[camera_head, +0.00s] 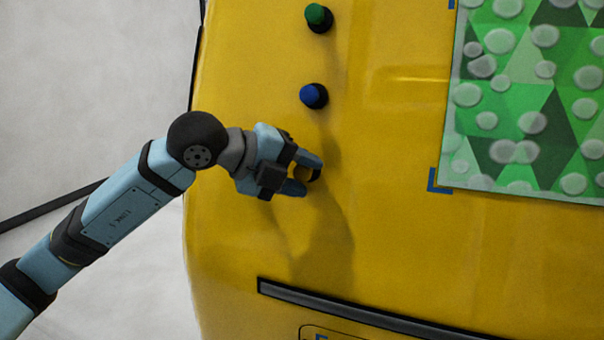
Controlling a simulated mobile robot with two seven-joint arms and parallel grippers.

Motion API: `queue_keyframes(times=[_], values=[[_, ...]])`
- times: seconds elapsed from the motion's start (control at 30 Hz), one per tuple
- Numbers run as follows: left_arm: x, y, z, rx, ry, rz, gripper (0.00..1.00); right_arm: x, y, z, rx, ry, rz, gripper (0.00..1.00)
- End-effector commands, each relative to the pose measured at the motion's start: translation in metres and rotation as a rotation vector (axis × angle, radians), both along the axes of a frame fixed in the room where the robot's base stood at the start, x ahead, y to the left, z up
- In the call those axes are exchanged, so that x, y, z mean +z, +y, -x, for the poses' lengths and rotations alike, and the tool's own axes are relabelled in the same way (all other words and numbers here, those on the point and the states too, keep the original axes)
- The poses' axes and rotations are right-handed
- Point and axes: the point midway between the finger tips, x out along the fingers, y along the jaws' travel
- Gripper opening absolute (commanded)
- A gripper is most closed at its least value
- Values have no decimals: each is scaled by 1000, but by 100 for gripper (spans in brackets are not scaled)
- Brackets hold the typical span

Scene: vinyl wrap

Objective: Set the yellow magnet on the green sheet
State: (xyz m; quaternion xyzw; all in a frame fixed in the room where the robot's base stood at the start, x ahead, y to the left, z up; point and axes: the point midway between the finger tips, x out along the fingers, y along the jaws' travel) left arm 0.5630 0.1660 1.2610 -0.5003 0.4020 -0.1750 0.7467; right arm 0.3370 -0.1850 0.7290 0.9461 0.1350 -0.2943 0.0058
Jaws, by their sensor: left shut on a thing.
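The green sheet (520,120) lies against the yellow panel at the upper right of the head view. It has a green triangle pattern with many pale round blisters. My left gripper (308,176) is over the yellow panel, left of the sheet and apart from it. It is shut on the yellow magnet (298,184), a small round piece with a dark rim, partly hidden by the fingers. I cannot tell whether the magnet touches the panel. My right gripper is not in view.
A green magnet (318,17) and a blue magnet (314,96) sit on the yellow panel (400,240) above my left gripper. Blue corner marks (436,182) edge the sheet. A dark strip (350,308) crosses the panel below. The panel between gripper and sheet is clear.

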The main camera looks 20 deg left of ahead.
Motion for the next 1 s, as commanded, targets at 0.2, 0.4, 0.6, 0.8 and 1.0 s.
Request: queue_keyframes(times=[0.2, 0.4, 0.6, 0.8, 1.0], values=[[0, 0, 3, 0, -1, -1, 14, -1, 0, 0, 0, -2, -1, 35], [1, 0, 6, 0, -1, -1, 14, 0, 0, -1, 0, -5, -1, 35], [2, 0, 16, -1, 0, 0, 14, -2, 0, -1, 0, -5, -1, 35], [4, 1, 26, 0, -1, -1, 14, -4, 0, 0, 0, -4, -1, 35], [6, 1, 36, 0, 0, 0, 14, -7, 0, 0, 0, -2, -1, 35]])
